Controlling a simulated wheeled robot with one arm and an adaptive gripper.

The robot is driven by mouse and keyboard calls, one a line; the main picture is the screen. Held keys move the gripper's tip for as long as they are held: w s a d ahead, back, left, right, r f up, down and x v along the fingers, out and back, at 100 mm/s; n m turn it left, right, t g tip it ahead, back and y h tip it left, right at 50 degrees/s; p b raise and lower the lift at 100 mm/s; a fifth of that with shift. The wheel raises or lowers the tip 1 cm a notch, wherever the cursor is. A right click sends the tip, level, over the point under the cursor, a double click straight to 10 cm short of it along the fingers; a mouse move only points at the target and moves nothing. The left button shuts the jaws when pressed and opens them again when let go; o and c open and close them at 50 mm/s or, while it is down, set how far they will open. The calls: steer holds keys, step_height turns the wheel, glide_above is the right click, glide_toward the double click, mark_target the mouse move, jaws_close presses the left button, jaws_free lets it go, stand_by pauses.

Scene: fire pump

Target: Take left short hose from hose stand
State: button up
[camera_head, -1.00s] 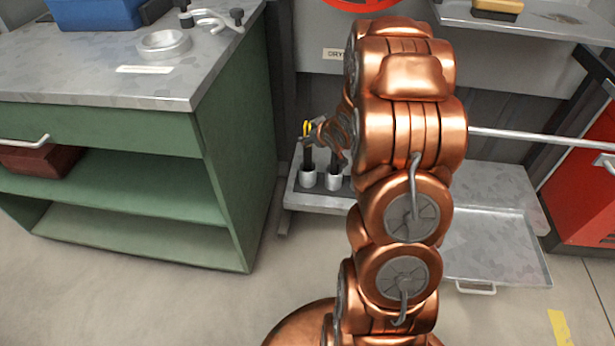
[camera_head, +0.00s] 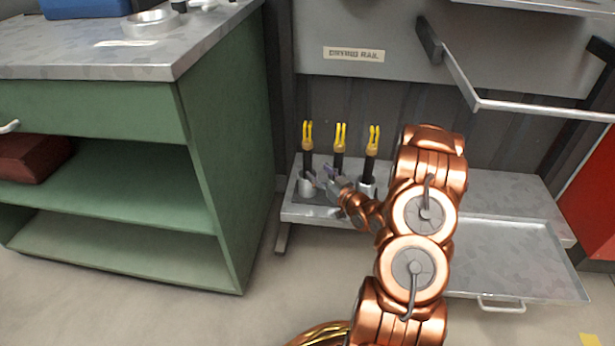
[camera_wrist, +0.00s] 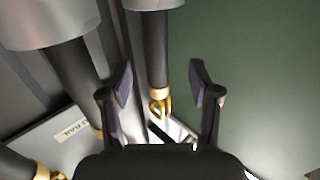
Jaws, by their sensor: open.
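Three short black hoses with yellow ends stand upright in silvery cups on the hose stand (camera_head: 318,214). The left short hose (camera_head: 307,158) is nearest the green cabinet. The middle hose (camera_head: 339,160) and right hose (camera_head: 371,168) stand beside it. My gripper (camera_head: 322,181) is open, low, in front of the left and middle hoses. In the wrist view, which looks upside down, the left hose (camera_wrist: 157,50) shows between the spread fingers of my gripper (camera_wrist: 160,82).
A green cabinet (camera_head: 225,180) stands close to the left of the stand. A grey panel labelled drying rail (camera_head: 354,55) and a metal bar (camera_head: 540,110) are behind and above. A metal tray (camera_head: 520,260) lies to the right. My arm covers part of the stand.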

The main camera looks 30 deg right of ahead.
mark_target(310, 163)
steer(key=shift+w+a+b, duration=0.1)
steer(key=shift+w+b, duration=0.6)
steer(key=shift+w, duration=0.95)
steer(key=shift+w+r+b, duration=0.15)
steer(key=shift+w+b, duration=0.3)
steer(key=shift+w, duration=0.6)
steer(key=shift+w+r+b, duration=0.1)
steer(key=shift+w+b, duration=0.35)
steer(key=shift+w, duration=0.55)
jaws_close()
